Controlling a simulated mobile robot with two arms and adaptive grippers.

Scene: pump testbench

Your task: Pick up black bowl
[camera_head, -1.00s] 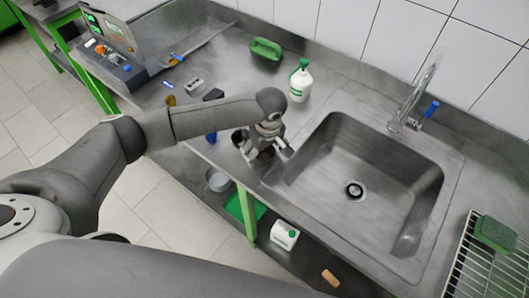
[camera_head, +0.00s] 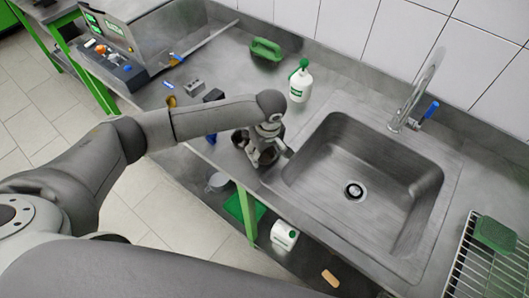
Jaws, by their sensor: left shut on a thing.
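My left gripper (camera_head: 262,150) points down at the counter's front edge, just left of the sink. It is shut on the black bowl (camera_head: 240,138), a small dark round shape mostly hidden behind the fingers and wrist. I cannot tell whether the bowl touches the counter or is raised. My right gripper is not in view.
The steel sink (camera_head: 330,165) with its tap (camera_head: 412,95) lies to the right. A wire rack (camera_head: 480,262) holds a green sponge (camera_head: 494,235). A lower shelf has a white canister (camera_head: 284,235).

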